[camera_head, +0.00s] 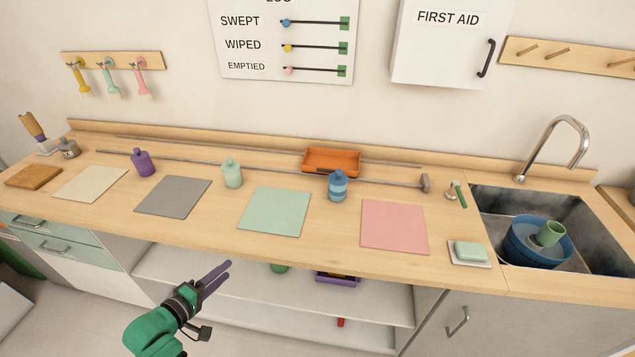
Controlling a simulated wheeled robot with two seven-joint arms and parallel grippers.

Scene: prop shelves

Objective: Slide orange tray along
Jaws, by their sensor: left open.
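The orange tray (331,160) sits at the back of the wooden counter, right of the middle, beside the thin metal rails that run along the counter. Its inside looks mostly empty. A blue bottle (338,187) stands just in front of it. My left gripper (221,276) has purple fingers and is open and empty. It is low in front of the counter, before the open shelf, well away from the tray. My right gripper is not in view.
On the counter (330,240) lie grey (173,197), mint (274,211) and pink (394,227) mats. A purple bottle (143,163) and a mint bottle (232,174) stand along the front rail. A sink (486,205) with a blue bowl (528,249) is at the right.

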